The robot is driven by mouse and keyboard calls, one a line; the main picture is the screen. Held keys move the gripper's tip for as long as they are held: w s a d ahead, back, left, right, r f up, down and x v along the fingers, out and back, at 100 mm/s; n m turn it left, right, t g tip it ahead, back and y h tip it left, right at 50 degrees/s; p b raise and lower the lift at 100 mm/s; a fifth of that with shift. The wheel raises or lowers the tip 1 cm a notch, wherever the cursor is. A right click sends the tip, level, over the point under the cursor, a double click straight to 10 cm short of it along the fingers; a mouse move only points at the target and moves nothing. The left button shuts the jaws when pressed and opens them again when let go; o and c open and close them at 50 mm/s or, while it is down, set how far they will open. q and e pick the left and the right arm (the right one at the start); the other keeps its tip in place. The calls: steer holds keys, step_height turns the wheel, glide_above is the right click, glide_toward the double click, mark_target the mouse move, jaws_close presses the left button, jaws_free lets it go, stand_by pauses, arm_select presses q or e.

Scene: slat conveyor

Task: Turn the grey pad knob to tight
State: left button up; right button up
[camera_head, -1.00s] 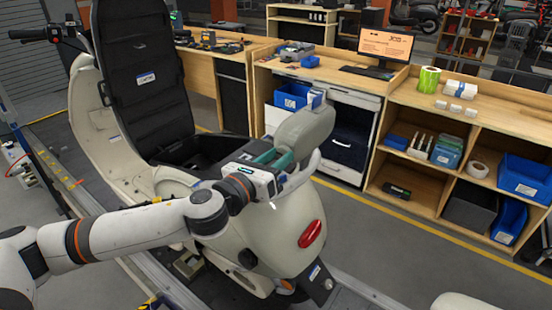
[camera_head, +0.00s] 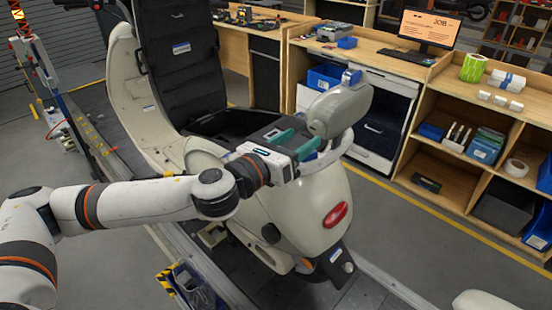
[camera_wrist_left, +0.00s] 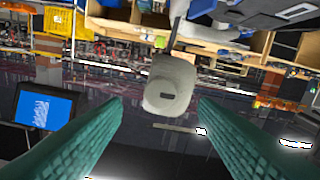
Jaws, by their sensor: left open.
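The grey pad (camera_head: 342,108) stands upright at the rear of the cream scooter (camera_head: 300,210). My left gripper (camera_head: 296,144) is just left of and below the pad, its teal fingers apart and empty. In the left wrist view, a grey rounded knob-like piece with a dark slot (camera_wrist_left: 170,85) lies ahead, between the lines of the two open fingers (camera_wrist_left: 160,115), apart from both. My right gripper is not in view.
The scooter's black seat (camera_head: 175,60) is raised on the left of the gripper. A wooden bench with a monitor (camera_head: 428,28) and shelves of blue bins stands behind. A bin of parts (camera_head: 190,285) sits at the scooter's near side.

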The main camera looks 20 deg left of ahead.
arm_select(q)
steer(key=v, duration=0.8)
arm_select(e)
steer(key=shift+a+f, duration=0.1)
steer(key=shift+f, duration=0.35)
